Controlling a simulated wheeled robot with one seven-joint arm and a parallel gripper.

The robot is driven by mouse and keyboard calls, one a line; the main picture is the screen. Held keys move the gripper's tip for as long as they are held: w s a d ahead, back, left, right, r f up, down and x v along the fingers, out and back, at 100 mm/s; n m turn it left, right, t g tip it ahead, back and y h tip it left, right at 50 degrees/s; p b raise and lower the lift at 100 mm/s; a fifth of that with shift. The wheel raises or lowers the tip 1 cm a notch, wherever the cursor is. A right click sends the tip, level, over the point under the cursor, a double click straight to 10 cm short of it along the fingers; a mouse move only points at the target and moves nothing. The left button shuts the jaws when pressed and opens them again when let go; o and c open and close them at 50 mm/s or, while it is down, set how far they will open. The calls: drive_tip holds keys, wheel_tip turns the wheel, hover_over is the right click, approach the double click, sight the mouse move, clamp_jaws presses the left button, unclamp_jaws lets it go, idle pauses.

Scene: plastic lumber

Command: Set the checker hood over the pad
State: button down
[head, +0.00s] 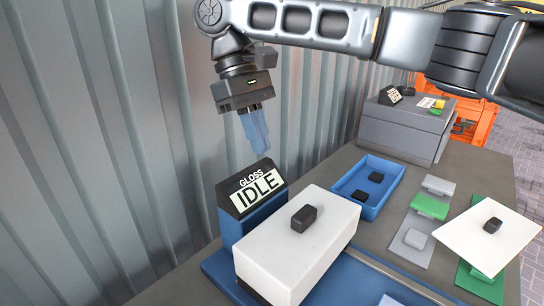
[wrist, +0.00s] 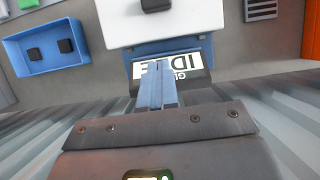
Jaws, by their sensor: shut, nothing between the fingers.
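The checker hood looks to be the white box (head: 290,255) with a black knob (head: 303,218) on top. It sits on a blue base in front of the black display (head: 252,187) reading "GLOSS IDLE".
A blue tray (head: 390,203) holds two black blocks. Green and grey stands (head: 430,205) and a white plate (head: 475,245) with a black block are at right. A grey box (head: 400,130) stands at the back. The corrugated wall (head: 110,130) is close behind my gripper.

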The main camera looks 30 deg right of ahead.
approach(289, 214)
drive_tip(key=f, duration=0.3)
drive_tip(key=shift+w+f, duration=0.25)
drive_tip(key=shift+w, duration=0.05)
drive_tip(key=s, duration=0.1)
drive_tip(key=s+d, duration=0.1)
drive_tip(key=shift+s+f+p, duration=0.15)
drive_tip(key=shift+s+p, duration=0.15)
drive_tip(key=shift+s, duration=0.1)
drive_tip(key=shift+s+d+f, duration=0.15)
drive_tip(key=shift+s+d, duration=0.05)
drive_tip(key=shift+s, duration=0.35)
